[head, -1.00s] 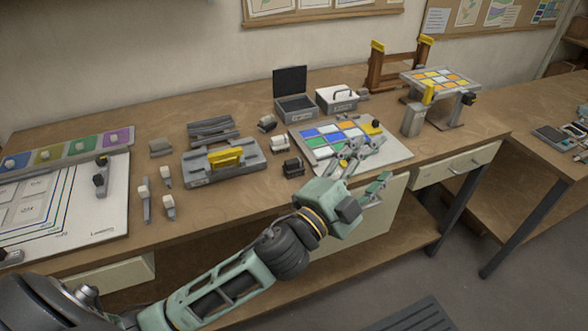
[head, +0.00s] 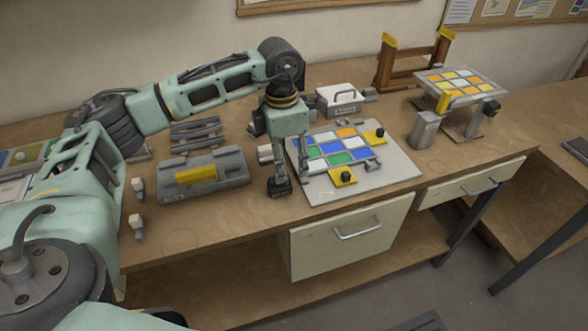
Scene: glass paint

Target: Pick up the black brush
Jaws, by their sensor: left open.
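The black brush (head: 279,189) is a small dark block on the wooden workbench, just left of the white board with coloured glass tiles. My left gripper (head: 289,176) points down right at it, fingers apart. One finger overlaps the brush in this view and the other is to its right, over the board's edge. I cannot tell whether the fingers touch the brush. My right gripper is not in view.
A grey tray with a yellow handle (head: 197,174) stands left of the brush. A white block (head: 265,154) is partly hidden behind my gripper. The tile board (head: 390,174) carries yellow pieces with black knobs. The bench's front edge is close.

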